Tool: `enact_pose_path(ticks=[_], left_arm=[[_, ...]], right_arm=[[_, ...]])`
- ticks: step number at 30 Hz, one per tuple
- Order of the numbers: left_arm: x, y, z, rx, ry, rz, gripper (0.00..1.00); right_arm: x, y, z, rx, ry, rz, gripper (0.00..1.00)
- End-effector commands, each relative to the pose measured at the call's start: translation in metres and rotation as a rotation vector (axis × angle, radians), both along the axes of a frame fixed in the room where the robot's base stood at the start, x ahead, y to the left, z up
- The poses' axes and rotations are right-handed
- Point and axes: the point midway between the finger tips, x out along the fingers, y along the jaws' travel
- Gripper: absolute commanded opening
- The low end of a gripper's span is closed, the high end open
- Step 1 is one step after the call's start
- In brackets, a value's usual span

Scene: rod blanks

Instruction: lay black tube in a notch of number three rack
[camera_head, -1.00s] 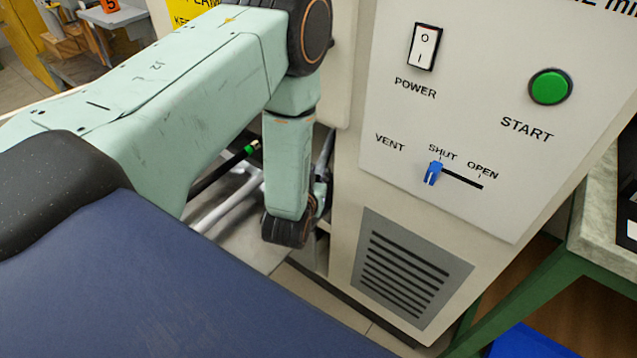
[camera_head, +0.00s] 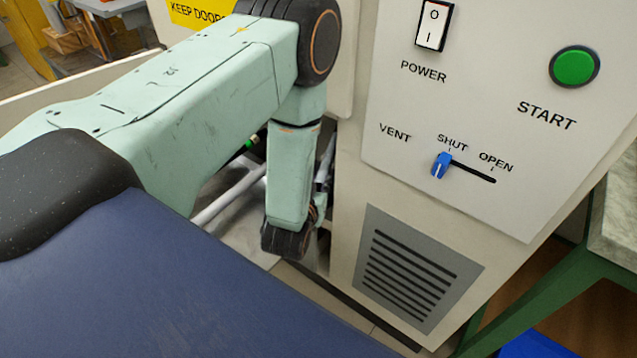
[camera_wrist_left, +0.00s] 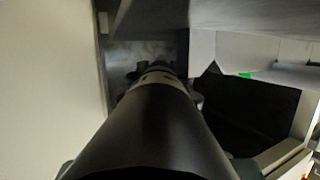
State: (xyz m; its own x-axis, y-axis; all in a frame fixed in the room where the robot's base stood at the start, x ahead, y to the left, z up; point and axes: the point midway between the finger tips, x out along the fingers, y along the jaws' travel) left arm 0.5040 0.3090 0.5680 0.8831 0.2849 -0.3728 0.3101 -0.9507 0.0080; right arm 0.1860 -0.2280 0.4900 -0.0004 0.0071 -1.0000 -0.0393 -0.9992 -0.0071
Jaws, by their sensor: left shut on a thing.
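My left gripper (camera_head: 319,197) shows in the head view beyond my pale green arm, close to the cabinet's left edge, mostly hidden by the wrist. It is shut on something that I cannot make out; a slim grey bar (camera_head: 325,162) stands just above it. In the left wrist view the dark gripper (camera_wrist_left: 163,86) points away between pale panels. A dark tube with a green band (camera_head: 249,144) lies behind my arm in the head view, mostly hidden. A green spot (camera_wrist_left: 245,75) also shows in the wrist view. The number three rack cannot be identified. My right gripper is not in view.
A pale cabinet with a control panel (camera_head: 470,110) and a vent grille (camera_head: 415,268) stands right of my arm. A light tube (camera_head: 228,196) lies behind the arm. A green-legged table (camera_head: 540,285) is at right, a blue thing (camera_head: 545,343) below it.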

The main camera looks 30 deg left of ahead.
Motion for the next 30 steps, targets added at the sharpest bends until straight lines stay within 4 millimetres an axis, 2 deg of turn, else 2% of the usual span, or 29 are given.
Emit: enact_pose_path(ticks=[6, 7, 10, 19, 23, 30], left_arm=[[-0.002, -0.001, -0.007, -0.003, 0.012, -0.001, 0.0], [-0.002, -0.001, -0.008, -0.004, 0.013, -0.001, 0.23], [-0.002, -0.001, -0.008, -0.004, 0.014, -0.001, 0.32], [-0.003, 0.0, -0.008, -0.004, 0.019, 0.002, 0.32], [-0.003, 0.0, 0.004, -0.005, 0.017, 0.003, 0.32], [-0.043, -0.014, 0.024, -0.002, 0.017, -0.003, 0.32]], right_arm=[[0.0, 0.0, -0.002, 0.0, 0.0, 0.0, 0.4], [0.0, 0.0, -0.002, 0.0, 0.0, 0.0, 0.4], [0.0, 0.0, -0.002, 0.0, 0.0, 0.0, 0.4], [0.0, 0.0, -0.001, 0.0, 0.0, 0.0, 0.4], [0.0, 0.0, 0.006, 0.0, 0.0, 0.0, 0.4], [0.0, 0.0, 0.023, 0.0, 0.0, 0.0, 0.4]])
